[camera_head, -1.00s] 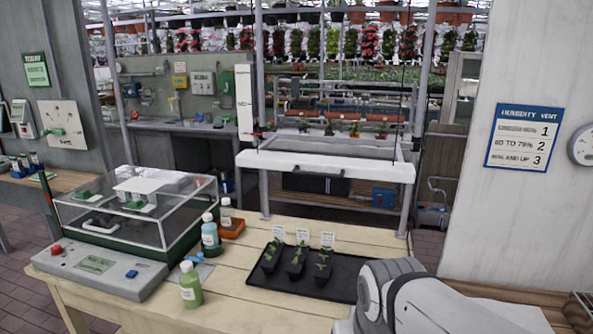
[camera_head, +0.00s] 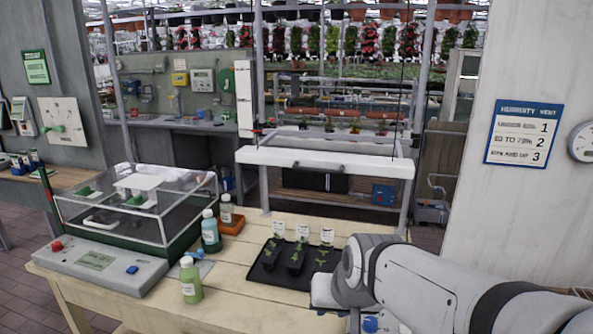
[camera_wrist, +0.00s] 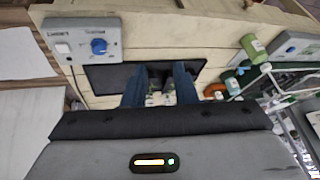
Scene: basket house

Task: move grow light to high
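I cannot tell for certain which thing is the grow light. A wide white bar with a dark handle (camera_head: 318,160) spans the front of a framed bench at the back. A tall white marked strip (camera_head: 244,98) stands at its left. In the wrist view a grey control panel (camera_wrist: 75,27) holds a blue knob (camera_wrist: 99,46) and a white switch; its lettering is too blurred to read. The knob also shows at the head view's bottom edge (camera_head: 370,324). My gripper (camera_wrist: 160,88) is open and empty over the black seedling tray (camera_wrist: 102,78), right of and below the panel.
A clear lidded box (camera_head: 135,205) on a grey base stands at the table's left. A green bottle (camera_head: 190,280) and other small bottles stand near the tray. A humidity sign (camera_head: 523,133) hangs on the right wall. Bare table (camera_head: 235,300) lies at the front.

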